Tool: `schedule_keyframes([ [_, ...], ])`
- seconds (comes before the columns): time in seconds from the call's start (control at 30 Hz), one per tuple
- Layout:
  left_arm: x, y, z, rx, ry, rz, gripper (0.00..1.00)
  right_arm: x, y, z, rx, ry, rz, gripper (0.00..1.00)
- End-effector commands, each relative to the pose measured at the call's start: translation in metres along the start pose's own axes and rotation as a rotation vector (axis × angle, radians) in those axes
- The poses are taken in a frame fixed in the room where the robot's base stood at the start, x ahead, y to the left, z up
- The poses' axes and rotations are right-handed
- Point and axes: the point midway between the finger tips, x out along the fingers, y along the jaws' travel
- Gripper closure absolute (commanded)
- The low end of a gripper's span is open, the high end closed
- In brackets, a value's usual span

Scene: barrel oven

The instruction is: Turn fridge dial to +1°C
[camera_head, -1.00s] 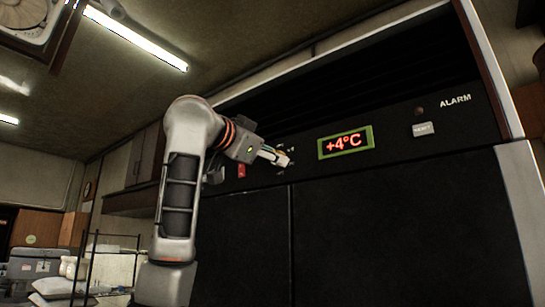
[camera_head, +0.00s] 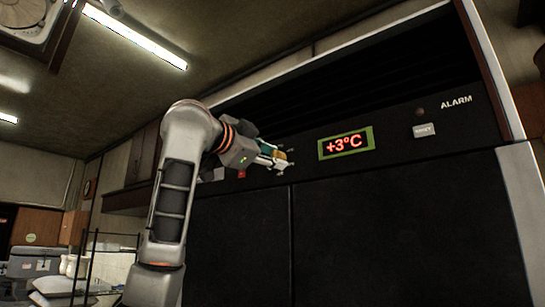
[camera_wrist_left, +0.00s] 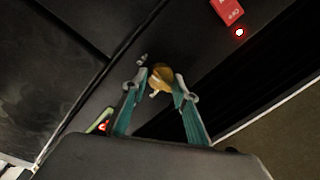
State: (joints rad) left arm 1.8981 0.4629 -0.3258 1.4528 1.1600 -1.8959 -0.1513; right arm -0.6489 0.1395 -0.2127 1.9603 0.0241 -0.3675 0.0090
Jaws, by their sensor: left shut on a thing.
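The fridge's dark control panel holds a lit display (camera_head: 346,143) with a green frame that reads +3°C. Its edge also shows in the left wrist view (camera_wrist_left: 101,121). My left gripper (camera_head: 280,160) is at the panel, left of the display. In the left wrist view my left gripper (camera_wrist_left: 161,84) has its two fingers on either side of a yellowish dial (camera_wrist_left: 159,76), shut on it. In the head view the fingers mostly hide the dial. My right gripper is in neither view.
A red switch (camera_wrist_left: 228,11) with a small lit lamp (camera_wrist_left: 239,32) sits on the panel near the dial. A pale reset button (camera_head: 424,130) and an ALARM label (camera_head: 456,102) are at the right. Dark fridge doors (camera_head: 400,230) lie below.

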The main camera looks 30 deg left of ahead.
Motion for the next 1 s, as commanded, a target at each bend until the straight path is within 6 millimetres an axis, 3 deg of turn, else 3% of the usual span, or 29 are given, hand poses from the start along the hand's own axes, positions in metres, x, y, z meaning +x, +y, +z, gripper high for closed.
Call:
schedule_keyframes([
  [0.1,0.0,0.001,0.0,0.004,-0.001,0.001,0.93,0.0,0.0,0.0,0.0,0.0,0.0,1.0],
  [0.13,0.0,0.001,0.0,0.004,-0.001,0.002,0.67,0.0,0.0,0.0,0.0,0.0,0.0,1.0],
  [0.2,0.0,0.001,0.0,0.003,-0.001,0.001,0.55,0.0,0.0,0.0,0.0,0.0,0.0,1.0],
  [0.63,-0.007,0.0,0.0,0.002,0.0,-0.001,0.55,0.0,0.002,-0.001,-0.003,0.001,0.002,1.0],
  [0.77,-0.026,-0.001,0.0,0.002,0.001,-0.002,0.55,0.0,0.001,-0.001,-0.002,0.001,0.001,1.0],
  [1.0,-0.076,-0.002,0.0,0.004,0.0,-0.004,0.55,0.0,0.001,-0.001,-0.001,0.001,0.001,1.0],
])
